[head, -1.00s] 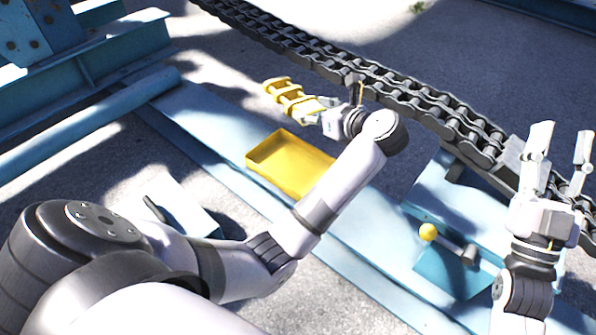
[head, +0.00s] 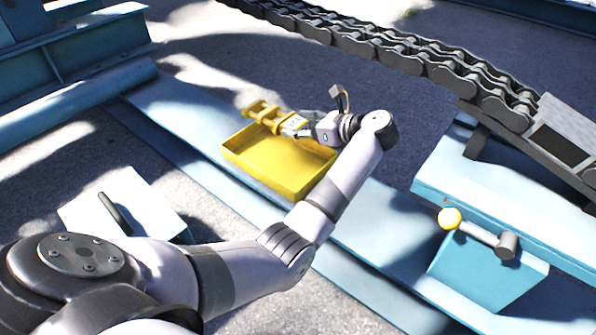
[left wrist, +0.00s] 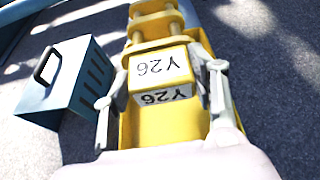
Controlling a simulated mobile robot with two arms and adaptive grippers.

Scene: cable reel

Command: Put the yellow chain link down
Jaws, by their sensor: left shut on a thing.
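The yellow chain link (head: 267,114) has a white label and is held by my left gripper (head: 304,127) over the far side of the yellow tray (head: 262,174). In the left wrist view the link (left wrist: 158,28) shows a "Y26" label, and the fingers of my left gripper (left wrist: 163,88) are shut on its two sides. The yellow tray (left wrist: 221,125) is below and behind it. I cannot tell whether the link touches the tray. The tray's visible floor is empty. My right gripper is out of view.
A dark roller chain (head: 400,48) runs along the back to a blue stand (head: 470,180) at the right. A pale blue box with a dark handle (head: 125,205) stands left of the tray. The blue beam (head: 385,230) is clear right of the tray.

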